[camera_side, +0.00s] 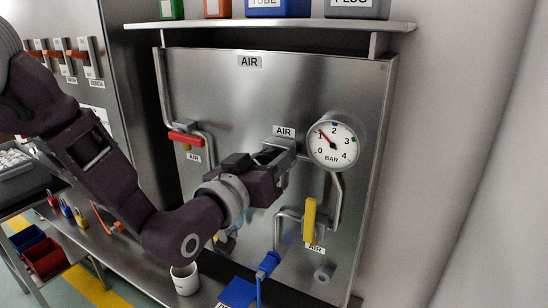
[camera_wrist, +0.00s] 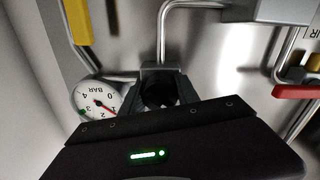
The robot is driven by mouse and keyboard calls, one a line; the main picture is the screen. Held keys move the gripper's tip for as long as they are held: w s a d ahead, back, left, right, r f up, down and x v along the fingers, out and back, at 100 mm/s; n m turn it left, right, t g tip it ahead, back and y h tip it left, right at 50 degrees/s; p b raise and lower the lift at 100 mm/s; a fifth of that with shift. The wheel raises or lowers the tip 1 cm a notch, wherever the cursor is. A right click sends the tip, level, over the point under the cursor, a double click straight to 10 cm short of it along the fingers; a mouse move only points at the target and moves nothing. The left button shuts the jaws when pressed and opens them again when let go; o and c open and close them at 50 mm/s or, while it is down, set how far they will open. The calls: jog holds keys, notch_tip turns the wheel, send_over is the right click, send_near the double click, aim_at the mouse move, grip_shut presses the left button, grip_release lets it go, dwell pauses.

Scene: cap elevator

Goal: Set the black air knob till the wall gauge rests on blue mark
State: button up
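The wall gauge (camera_side: 332,146) is a white round dial marked 0 to 4 BAR. Its red needle points near 1. A small blue mark shows at the dial's top edge near 2 and a green one near 3. The gauge also shows upside down in the wrist view (camera_wrist: 97,99). My gripper (camera_side: 278,156) is at the panel, left of the gauge, below a small AIR label. In the wrist view the black air knob (camera_wrist: 160,92) shows dark between the fingers. It is mostly hidden in the side view. I cannot tell whether the fingers touch it.
A yellow lever (camera_side: 309,220) hangs on pipework below the gauge, and a red lever (camera_side: 186,139) is at the panel's left. A shelf (camera_side: 270,24) with coloured boxes runs above.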

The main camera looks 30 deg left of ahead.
grip_shut()
jog(key=shift+m, duration=0.3)
jog(key=m, duration=0.9)
jog(key=shift+m, duration=0.4)
jog(key=o, duration=1.2)
grip_release()
jog(key=shift+c, duration=0.2)
